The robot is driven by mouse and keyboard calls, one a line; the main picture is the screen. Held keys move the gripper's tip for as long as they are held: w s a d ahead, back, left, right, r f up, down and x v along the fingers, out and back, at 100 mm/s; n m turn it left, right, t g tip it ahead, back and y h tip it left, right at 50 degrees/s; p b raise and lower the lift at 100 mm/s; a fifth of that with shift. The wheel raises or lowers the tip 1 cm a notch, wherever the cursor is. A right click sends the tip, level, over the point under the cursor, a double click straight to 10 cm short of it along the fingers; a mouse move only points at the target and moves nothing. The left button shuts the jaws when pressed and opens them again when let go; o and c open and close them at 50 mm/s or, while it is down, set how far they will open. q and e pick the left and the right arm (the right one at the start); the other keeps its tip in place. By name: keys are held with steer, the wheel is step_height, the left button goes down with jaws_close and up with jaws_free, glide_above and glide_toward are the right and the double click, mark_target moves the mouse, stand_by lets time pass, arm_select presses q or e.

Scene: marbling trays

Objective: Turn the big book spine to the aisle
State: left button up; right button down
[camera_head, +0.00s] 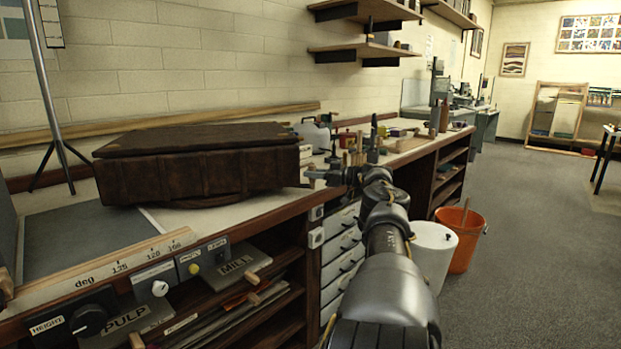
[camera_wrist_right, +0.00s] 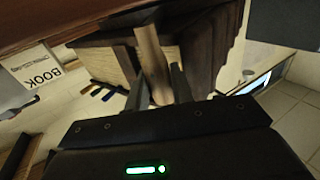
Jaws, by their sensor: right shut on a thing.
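The big book (camera_head: 200,170) is thick, dark brown and leather-like, and lies flat on the workbench at the left. Its long side with raised bands, which looks like the spine, faces the front edge of the bench. My right gripper (camera_head: 316,176) is at the book's right end. In the right wrist view the big book (camera_wrist_right: 217,45) fills the upper middle, with its ribbed side at right and pale page edges at left. My right gripper (camera_wrist_right: 158,92) is shut there at the book's end, around a tan strip; the exact contact is partly hidden. My left gripper is out of view.
The workbench (camera_head: 165,218) has a grey panel and a wooden degree scale at front left. Bottles and small tools stand right of the book. An orange bucket (camera_head: 461,245) and a white bin (camera_head: 432,252) stand on the floor. The aisle at right is open.

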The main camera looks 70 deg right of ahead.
stand_by(0.3)
steer(key=c, duration=1.6)
jaws_free()
steer(key=shift+w+r, duration=0.1)
steer(key=shift+c, duration=0.2)
steer(key=o, duration=0.4)
steer(key=shift+w, duration=0.35)
steer(key=shift+s, duration=0.15)
steer(key=shift+s, duration=0.1)
